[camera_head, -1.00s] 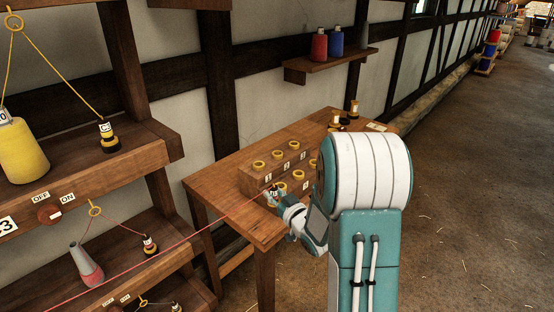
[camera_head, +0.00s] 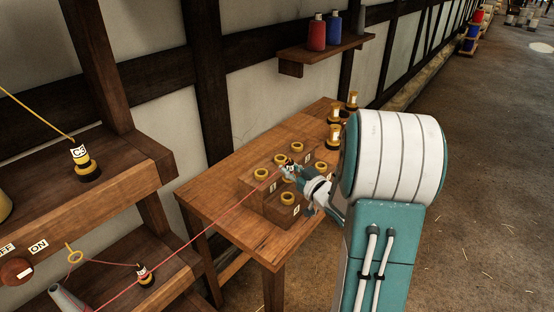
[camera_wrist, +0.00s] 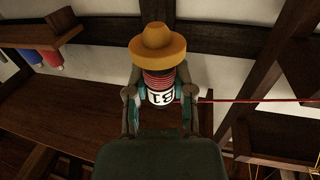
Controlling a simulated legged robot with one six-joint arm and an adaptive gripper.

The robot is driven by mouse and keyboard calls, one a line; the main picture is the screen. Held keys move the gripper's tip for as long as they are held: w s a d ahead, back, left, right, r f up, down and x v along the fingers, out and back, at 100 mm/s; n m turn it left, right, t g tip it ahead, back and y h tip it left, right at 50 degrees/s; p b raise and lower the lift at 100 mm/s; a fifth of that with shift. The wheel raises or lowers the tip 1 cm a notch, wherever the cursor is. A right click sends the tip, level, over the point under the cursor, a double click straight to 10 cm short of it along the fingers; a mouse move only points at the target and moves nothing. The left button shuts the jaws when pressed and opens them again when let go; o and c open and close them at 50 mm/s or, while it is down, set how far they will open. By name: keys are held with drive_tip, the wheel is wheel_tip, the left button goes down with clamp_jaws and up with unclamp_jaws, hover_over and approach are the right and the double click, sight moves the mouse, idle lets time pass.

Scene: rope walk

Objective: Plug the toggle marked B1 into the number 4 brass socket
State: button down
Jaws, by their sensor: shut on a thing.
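My gripper (camera_wrist: 160,105) is shut on the toggle marked B1 (camera_wrist: 160,76), which has a white label, red winding and a yellow-brown flanged end pointing away from the palm. In the head view my gripper (camera_head: 288,169) is over the stepped wooden socket block, and the toggle is small and partly hidden there. A red line runs from it to the lower left. The block (camera_head: 270,207) carries two rows of brass ring sockets. I cannot tell contact with any socket.
The block stands on a wooden table (camera_head: 205,195). Several black-and-yellow toggles (camera_head: 334,137) stand at its far end. A shelf rack (camera_head: 110,190) at left holds a toggle marked C (camera_head: 83,163) and another red toggle (camera_head: 145,275).

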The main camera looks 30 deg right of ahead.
sight(287, 178)
drive_tip(key=shift+w+d, duration=0.1)
drive_tip(key=shift+w, duration=0.1)
drive_tip(key=shift+a+f, duration=0.25)
drive_tip(key=shift+f, duration=0.5)
drive_tip(key=shift+a+f, duration=0.1)
drive_tip(key=shift+f, duration=0.75)
drive_tip(key=shift+d+f, duration=0.25)
drive_tip(key=shift+f, duration=0.9)
drive_tip(key=shift+s+a, duration=0.1)
drive_tip(key=shift+s, duration=0.05)
drive_tip(key=shift+f, duration=0.6)
drive_tip(key=c, duration=0.8)
unclamp_jaws()
